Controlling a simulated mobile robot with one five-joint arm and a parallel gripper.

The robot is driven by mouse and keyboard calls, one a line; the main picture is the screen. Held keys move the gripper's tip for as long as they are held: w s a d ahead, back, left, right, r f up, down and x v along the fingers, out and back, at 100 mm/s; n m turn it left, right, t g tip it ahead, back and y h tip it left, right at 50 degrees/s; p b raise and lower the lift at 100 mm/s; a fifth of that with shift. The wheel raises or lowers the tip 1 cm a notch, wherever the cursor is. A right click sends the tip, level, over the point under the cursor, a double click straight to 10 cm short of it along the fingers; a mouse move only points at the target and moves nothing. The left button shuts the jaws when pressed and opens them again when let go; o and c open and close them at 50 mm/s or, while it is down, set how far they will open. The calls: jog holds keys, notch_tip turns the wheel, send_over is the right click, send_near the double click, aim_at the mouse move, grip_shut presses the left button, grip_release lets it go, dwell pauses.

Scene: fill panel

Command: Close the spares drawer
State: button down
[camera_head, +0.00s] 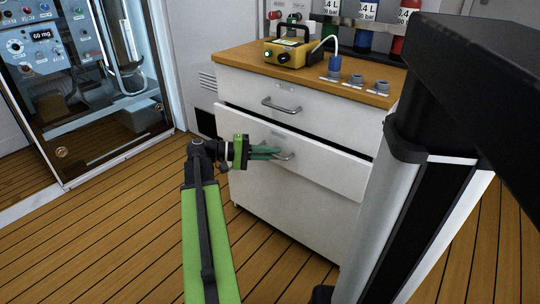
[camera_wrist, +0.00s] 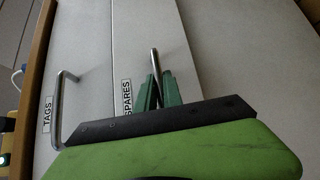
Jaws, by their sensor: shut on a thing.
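The spares drawer (camera_head: 335,171) is the second drawer down in the white cabinet. Its front stands a little proud of the cabinet, with a dark gap along its top edge. Its label, SPARES, reads in the wrist view, where the drawer front (camera_wrist: 145,30) also shows. My gripper (camera_head: 276,153) is at this drawer's metal handle (camera_head: 288,157). In the wrist view the green fingers of my gripper (camera_wrist: 157,80) are shut on the handle bar (camera_wrist: 154,61). The fingers hide part of the handle.
The upper drawer, labelled TAGS, has its own handle (camera_head: 281,106) and looks shut. A yellow device (camera_head: 290,51) and several grey fittings stand on the wooden top (camera_head: 250,60). A glass-fronted cabinet (camera_head: 100,90) is at left. Plank floor (camera_head: 130,230) is clear at front left.

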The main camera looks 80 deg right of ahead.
jog(key=d, duration=0.1)
jog(key=s+d, duration=0.1)
jog(key=d, duration=0.1)
jog(key=shift+s, duration=0.1)
jog(key=c, duration=1.5)
grip_release()
jog(key=shift+a, duration=0.1)
